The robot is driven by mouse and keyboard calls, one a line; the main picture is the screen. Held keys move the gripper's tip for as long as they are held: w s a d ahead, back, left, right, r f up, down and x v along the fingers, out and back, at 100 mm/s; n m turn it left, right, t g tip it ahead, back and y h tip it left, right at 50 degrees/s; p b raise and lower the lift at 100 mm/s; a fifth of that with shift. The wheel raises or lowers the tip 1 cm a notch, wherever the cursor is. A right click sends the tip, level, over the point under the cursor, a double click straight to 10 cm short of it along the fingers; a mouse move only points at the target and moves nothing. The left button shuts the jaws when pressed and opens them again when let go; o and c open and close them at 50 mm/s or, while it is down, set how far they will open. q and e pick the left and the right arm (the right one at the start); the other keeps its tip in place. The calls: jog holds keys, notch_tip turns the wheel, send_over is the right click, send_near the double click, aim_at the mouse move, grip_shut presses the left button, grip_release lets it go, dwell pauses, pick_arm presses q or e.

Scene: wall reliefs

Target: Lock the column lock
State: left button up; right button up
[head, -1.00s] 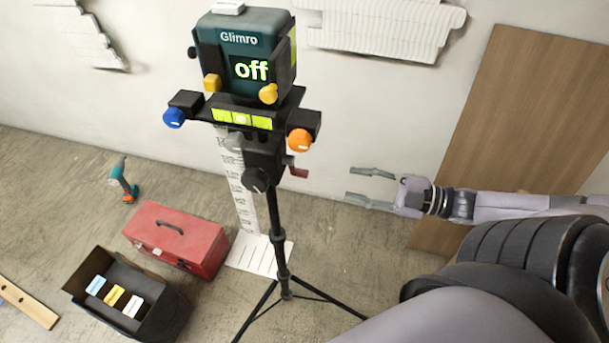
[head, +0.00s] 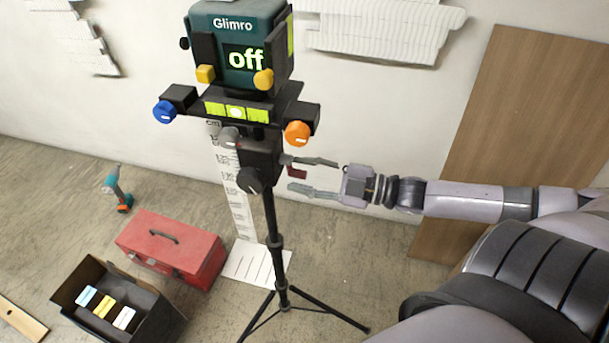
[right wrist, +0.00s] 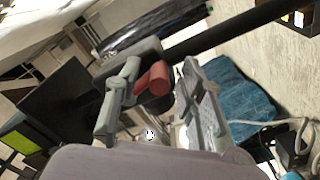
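A red lever (head: 298,174), apparently the column lock, sticks out from the right of the black tripod column (head: 262,165). It also shows in the right wrist view (right wrist: 154,79). My right gripper (head: 293,173) is open, its two fingers above and below the red lever in the head view. In the right wrist view the lever's end lies between the fingers of the gripper (right wrist: 160,72), with a gap at least on the right side; contact on the left cannot be told. My left gripper is not in view.
The tripod bears a teal "Glimro" device (head: 240,45) reading "off". Nearby are a blue knob (head: 164,111), an orange knob (head: 298,133) and a black knob (head: 250,181). A red toolbox (head: 172,248) and an open black box (head: 150,320) stand left on the floor.

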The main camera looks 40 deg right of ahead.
jog(key=shift+c, duration=0.5)
grip_shut()
